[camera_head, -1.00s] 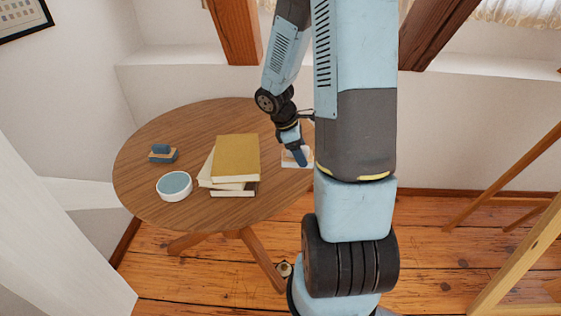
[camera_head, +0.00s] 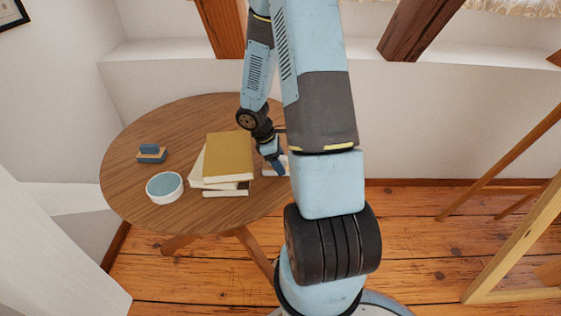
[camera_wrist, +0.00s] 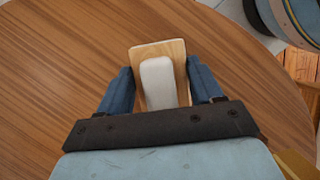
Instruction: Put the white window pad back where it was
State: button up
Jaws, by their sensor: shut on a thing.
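The white window pad, a pale wooden plate with a rounded white block on it (camera_wrist: 158,85), lies between the fingers of my gripper (camera_wrist: 161,88) in the wrist view. My gripper is shut on it, one blue finger along each side. In the head view my gripper (camera_head: 279,167) points down at the right part of the round table, just right of the books, with a bit of the pad (camera_head: 268,171) showing beside it. My arm hides some of this area. I cannot tell whether the pad touches the table.
The round wooden table (camera_head: 125,190) holds stacked books, a mustard one on top (camera_head: 229,156), a white bowl with a blue-grey inside (camera_head: 165,187) and a blue-topped wooden block (camera_head: 151,154). A wooden frame (camera_head: 520,225) stands right.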

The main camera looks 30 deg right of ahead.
jog(key=shift+a+f, duration=0.15)
jog(key=shift+f, duration=0.05)
jog(key=shift+c, duration=0.5)
jog(key=o, duration=1.2)
jog(key=v, duration=1.3)
jog(key=s+a+r+m+t, duration=0.2)
jog(key=s+a+r+m, duration=0.15)
jog(key=r, duration=0.45)
jog(key=s+a+r+m+t, duration=0.2)
jog(key=s+r, duration=0.2)
jog(key=r, duration=0.5)
jog(key=s+a+r+m+t+y, duration=0.1)
jog(key=s+a+r+m, duration=0.1)
jog(key=s+r, duration=0.1)
jog(key=s+a+r+m+t+y, duration=0.1)
jog(key=s+a+r, duration=0.1)
jog(key=s, duration=0.3)
jog(key=s+a+r+m+t+y, duration=0.1)
jog(key=s+a+r+m+t, duration=0.1)
jog(key=s+r, duration=0.2)
jog(key=shift+s+r+m+y, duration=0.1)
jog(key=shift+r+m+y, duration=0.25)
jog(key=shift+r+y, duration=0.1)
